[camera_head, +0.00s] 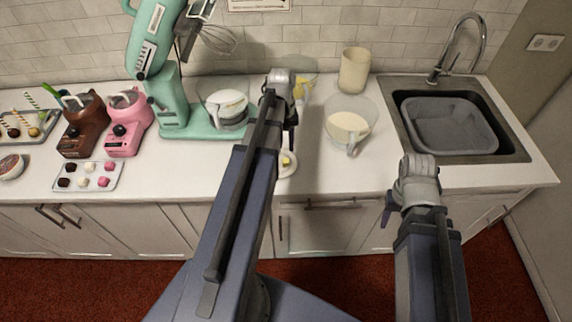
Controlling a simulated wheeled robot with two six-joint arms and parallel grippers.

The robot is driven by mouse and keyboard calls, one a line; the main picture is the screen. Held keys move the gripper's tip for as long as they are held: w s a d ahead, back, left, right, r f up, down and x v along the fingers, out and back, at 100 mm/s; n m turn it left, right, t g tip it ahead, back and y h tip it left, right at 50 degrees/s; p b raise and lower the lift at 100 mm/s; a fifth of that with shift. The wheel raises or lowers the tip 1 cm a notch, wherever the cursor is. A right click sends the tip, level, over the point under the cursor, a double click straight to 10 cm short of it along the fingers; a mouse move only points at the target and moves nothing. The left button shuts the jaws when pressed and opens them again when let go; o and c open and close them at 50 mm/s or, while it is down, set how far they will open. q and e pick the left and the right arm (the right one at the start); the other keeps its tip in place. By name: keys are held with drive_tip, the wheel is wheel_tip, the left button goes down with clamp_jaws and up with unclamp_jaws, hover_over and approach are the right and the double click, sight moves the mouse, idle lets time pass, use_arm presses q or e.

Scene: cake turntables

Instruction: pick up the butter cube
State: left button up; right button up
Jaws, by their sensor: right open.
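A small yellow butter cube (286,160) sits on a small white plate (289,171) near the counter's front edge, partly hidden by my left arm. My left gripper (291,140) points down just above and behind the plate. Its fingers are small and dark, mostly covered by my own arm, so their opening and any contact with the cube cannot be made out. My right gripper (387,217) is open and empty in front of the counter, to the right of the plate and well apart from it.
A mint stand mixer (165,90) with a bowl stands left of my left arm. A clear jug (350,125) with pale contents and a beige canister (354,70) stand to the right. A sink (515,145) holds a grey tub (450,127). A sweets tray (119,177) lies left.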

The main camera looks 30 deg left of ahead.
sight(286, 160)
use_arm(q)
drive_tip(key=shift+s+d+f+b, duration=0.15)
drive_tip(key=shift+f+b, duration=0.7)
drive_tip(key=shift+s+d+f+b, duration=0.15)
drive_tip(key=shift+d+f+b, duration=0.05)
drive_tip(key=shift+f+b, duration=0.7)
drive_tip(key=shift+s+d+f+b, duration=0.15)
drive_tip(key=shift+f+b, duration=0.7)
drive_tip(key=shift+r, duration=0.1)
drive_tip(key=shift+c, duration=0.3)
clamp_jaws()
